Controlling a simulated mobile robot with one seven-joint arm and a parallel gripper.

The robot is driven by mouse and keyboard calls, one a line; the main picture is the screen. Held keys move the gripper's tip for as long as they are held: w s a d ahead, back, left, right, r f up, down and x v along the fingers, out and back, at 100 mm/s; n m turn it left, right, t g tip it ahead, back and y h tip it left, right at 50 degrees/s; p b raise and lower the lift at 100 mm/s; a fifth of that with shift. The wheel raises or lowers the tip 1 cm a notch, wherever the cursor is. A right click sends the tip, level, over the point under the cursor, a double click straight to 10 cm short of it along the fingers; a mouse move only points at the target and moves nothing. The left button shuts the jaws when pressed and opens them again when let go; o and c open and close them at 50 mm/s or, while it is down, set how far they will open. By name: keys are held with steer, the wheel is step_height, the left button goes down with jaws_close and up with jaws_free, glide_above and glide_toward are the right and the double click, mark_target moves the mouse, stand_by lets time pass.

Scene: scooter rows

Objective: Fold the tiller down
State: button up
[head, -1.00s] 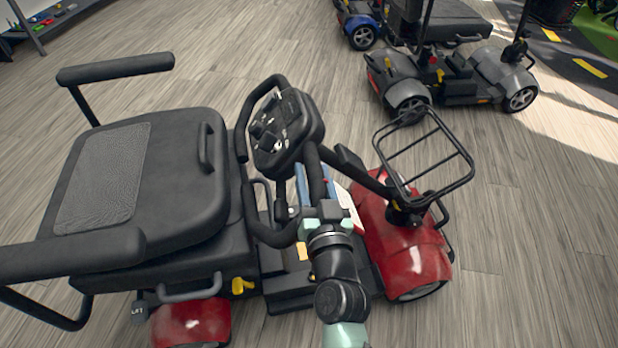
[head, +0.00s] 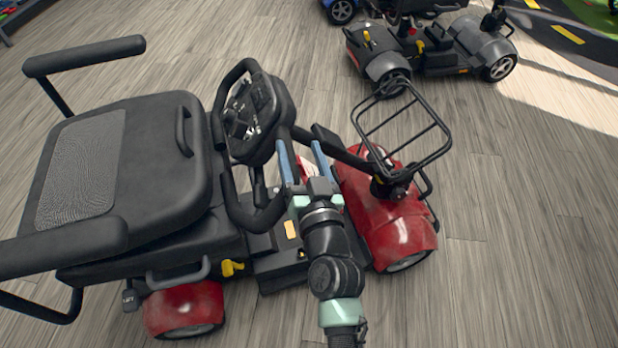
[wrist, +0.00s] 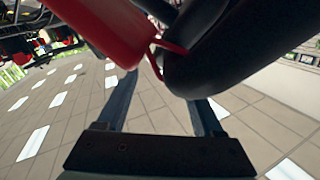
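The red scooter's tiller is raised and leans toward the seat, with its black console and loop handle (head: 245,112) left of my gripper. A black bar (head: 345,152) runs from the console toward the red front body (head: 388,225). My gripper (head: 301,146) is open, with its two blue fingers apart below that bar. In the wrist view my gripper (wrist: 162,88) reaches up toward a red cylindrical part (wrist: 95,28) and a thick black part (wrist: 245,45). A thin red loop (wrist: 163,45) lies between these. The fingertips are partly hidden there, so contact cannot be told.
The seat (head: 125,170) with armrests stands at left. A wire basket frame (head: 405,125) juts out over the front body. A yellow lever (head: 232,268) is low on the base. A dark grey scooter (head: 430,50) stands behind. The wooden floor at right is clear.

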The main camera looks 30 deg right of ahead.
steer(key=v, duration=1.2)
steer(key=shift+a+r, duration=0.1)
